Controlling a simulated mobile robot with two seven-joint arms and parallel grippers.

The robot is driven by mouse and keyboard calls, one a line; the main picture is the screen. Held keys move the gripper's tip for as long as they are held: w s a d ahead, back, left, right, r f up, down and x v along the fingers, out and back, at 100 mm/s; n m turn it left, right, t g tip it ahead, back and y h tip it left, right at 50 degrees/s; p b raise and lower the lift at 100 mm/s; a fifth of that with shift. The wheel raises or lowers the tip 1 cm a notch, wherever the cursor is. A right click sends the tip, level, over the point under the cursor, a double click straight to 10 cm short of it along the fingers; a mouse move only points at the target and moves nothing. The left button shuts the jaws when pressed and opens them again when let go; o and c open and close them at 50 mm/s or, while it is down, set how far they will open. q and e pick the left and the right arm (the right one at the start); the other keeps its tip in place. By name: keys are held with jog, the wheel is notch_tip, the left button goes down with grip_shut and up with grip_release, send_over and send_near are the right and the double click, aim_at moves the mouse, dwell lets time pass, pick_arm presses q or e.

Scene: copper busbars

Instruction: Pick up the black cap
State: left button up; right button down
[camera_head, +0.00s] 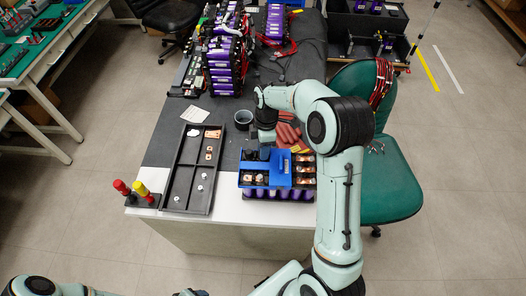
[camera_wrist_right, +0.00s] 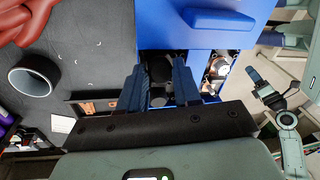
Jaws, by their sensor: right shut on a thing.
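My right gripper (camera_head: 257,153) points down over the back left part of the battery module with the blue cover (camera_head: 279,170). In the right wrist view its two dark fingers (camera_wrist_right: 160,90) are closed around a dark round thing, which looks like the black cap (camera_wrist_right: 160,68). The cap sits beside the edge of the blue cover, which also shows in this view (camera_wrist_right: 210,22). I cannot tell whether the cap is clear of the module. My left gripper (camera_wrist_right: 262,88) shows small at the right of the wrist view; its finger gap is unclear.
A dark tray (camera_head: 175,185) with small parts stands left of the module. Behind are a dark cup (camera_head: 243,119) and red gloves (camera_head: 287,133). Red and yellow handled tools (camera_head: 131,190) stand at the front left corner. A green chair (camera_head: 395,185) is at right.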

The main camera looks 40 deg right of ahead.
jog(key=shift+r, duration=0.15)
pick_arm(q)
jog(key=w+r+p, duration=0.2)
jog(key=w+r, duration=0.1)
pick_arm(e)
notch_tip(320, 180, up, 19)
jog(key=f+h+b, duration=0.1)
jog(key=f, duration=0.3)
jog(key=a+f+g+h+b, duration=0.1)
jog(key=f+h+b, duration=0.1)
jog(key=f, duration=0.2)
jog(key=f+h+b, duration=0.1)
jog(key=f, duration=0.3)
jog(key=shift+s+a+f, duration=0.15)
jog(key=shift+s+f, duration=0.05)
jog(key=shift+w+f+h+b, duration=0.4)
jog(key=shift+f+b, duration=0.1)
jog(key=shift+f, duration=0.1)
jog(key=shift+f+b, duration=1.2)
jog(key=shift+f, duration=0.35)
pick_arm(q)
jog(key=s+f, duration=0.7)
jog(key=f, duration=0.2)
jog(key=shift+s+f, duration=0.35)
jog(key=shift+f, duration=0.15)
pick_arm(e)
jog(key=shift+r, duration=0.1)
